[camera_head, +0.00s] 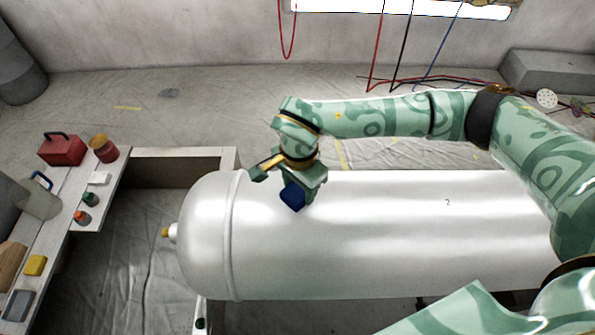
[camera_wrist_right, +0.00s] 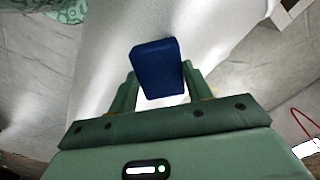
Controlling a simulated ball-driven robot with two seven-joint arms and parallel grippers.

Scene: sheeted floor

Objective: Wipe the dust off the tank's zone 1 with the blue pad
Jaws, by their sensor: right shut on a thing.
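The tank (camera_head: 380,235) is a large white, shiny cylinder lying on its side across the middle and right of the head view. Its rounded end and a yellow-tipped fitting point left. My right gripper (camera_head: 297,185) is over the tank's left part, shut on the blue pad (camera_head: 292,196). In the right wrist view the blue pad (camera_wrist_right: 157,70) sits between the two green fingers, with the tank's pale surface (camera_wrist_right: 105,65) behind it. I cannot tell whether the pad touches the tank. A small dark "2" mark shows on the tank further right. No dust is clearly visible. My left gripper is not in view.
A white bench (camera_head: 120,165) at the left carries a red toolbox (camera_head: 62,149), jars, a yellow block (camera_head: 36,265) and a grey block (camera_head: 18,304). Red, black and blue cables hang at the back. Sheeted floor lies open behind the tank.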

